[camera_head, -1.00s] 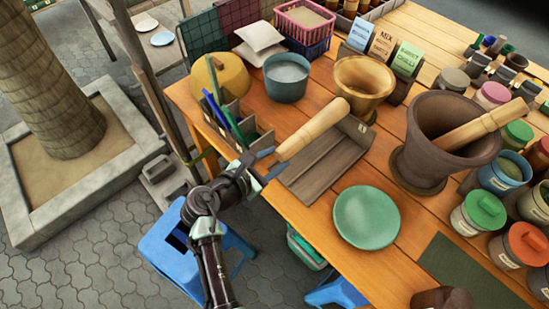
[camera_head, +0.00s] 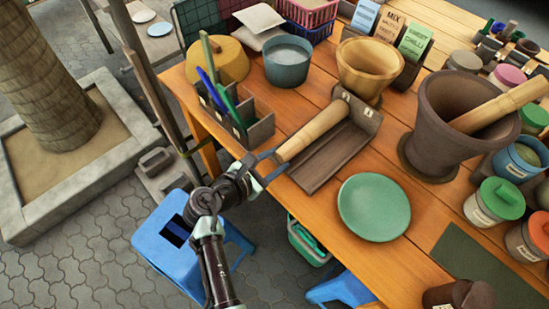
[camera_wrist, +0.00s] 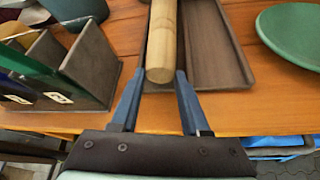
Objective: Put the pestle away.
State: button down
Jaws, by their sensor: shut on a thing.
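My gripper (camera_head: 268,162) is shut on the near end of a pale wooden pestle (camera_head: 313,130). The pestle points away from me over the left part of a shallow brown tray (camera_head: 338,157). In the wrist view the pestle (camera_wrist: 162,42) sits between the two blue fingers and runs along the left side of the tray (camera_wrist: 216,55). I cannot tell whether it touches the tray floor. Another pestle (camera_head: 500,105) leans in the large dark brown mortar (camera_head: 450,135) at the right.
A compartmented holder (camera_head: 255,131) with upright tools stands close left of the tray. A green plate (camera_head: 374,207) lies right of it. A brass-coloured bowl (camera_head: 368,70) and a blue-grey pot (camera_head: 287,65) stand behind. Lidded jars crowd the right side.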

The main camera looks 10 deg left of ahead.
jog(key=shift+r, duration=0.1)
jog(key=shift+c, duration=1.5)
grip_release()
jog(key=shift+d, duration=0.1)
jog(key=shift+s+f, duration=0.1)
jog(key=shift+f, duration=0.15)
jog(key=shift+c, duration=0.7)
jog(key=shift+o, duration=1.3)
jog(key=shift+f, duration=0.1)
jog(key=shift+d, duration=0.1)
notch_tip(320, 180, up, 10)
jog(key=p, duration=0.9)
jog(key=shift+a+f+p, duration=0.2)
jog(key=shift+p, duration=0.15)
